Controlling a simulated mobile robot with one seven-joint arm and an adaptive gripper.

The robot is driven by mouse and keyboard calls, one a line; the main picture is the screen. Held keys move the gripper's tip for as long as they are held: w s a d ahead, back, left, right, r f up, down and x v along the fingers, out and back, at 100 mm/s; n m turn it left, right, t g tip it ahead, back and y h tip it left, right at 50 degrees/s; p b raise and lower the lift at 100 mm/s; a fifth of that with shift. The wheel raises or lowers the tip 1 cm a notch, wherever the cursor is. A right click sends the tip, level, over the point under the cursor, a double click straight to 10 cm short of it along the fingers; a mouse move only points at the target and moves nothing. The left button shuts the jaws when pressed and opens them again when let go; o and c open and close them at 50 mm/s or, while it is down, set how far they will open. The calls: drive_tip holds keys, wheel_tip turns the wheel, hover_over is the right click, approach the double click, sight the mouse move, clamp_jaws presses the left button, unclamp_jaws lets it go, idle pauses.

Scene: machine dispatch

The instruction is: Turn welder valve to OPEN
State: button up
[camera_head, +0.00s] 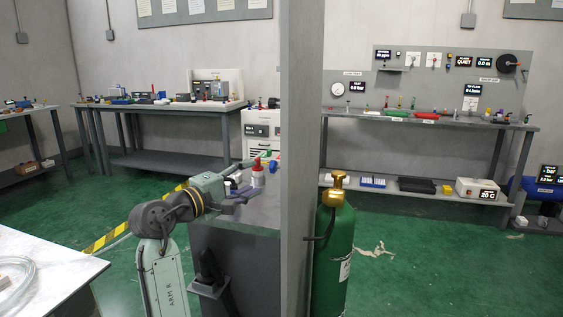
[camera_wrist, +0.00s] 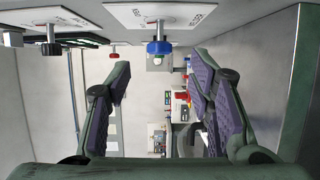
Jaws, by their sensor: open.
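My gripper (camera_wrist: 161,72) is open and empty, with its two purple-padded fingers spread apart in the wrist view. A blue knob (camera_wrist: 158,47) on a white labelled plate (camera_wrist: 150,17) shows near the top, between and beyond the fingertips. A black knob (camera_wrist: 50,48) on another white plate (camera_wrist: 50,18) is at upper left, and a small red knob (camera_wrist: 113,55) sits between them. In the head view my gripper (camera_head: 246,191) is over a grey bench (camera_head: 262,213).
A red-and-white bottle (camera_head: 257,178) stands on the bench close to my gripper. A grey post (camera_head: 301,150) and a green gas cylinder (camera_head: 332,250) with a brass top are just right. A white table (camera_head: 45,265) is at lower left. Green floor lies open behind.

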sight(270, 168)
drive_tip(key=p+x, duration=0.2)
drive_tip(key=x, duration=0.6)
drive_tip(key=shift+w+d+r, duration=0.1)
drive_tip(key=shift+w+d, duration=0.15)
drive_tip(key=shift+p+x, duration=0.3)
drive_tip(key=shift+x, duration=0.5)
drive_tip(key=shift+c, duration=0.2)
clamp_jaws()
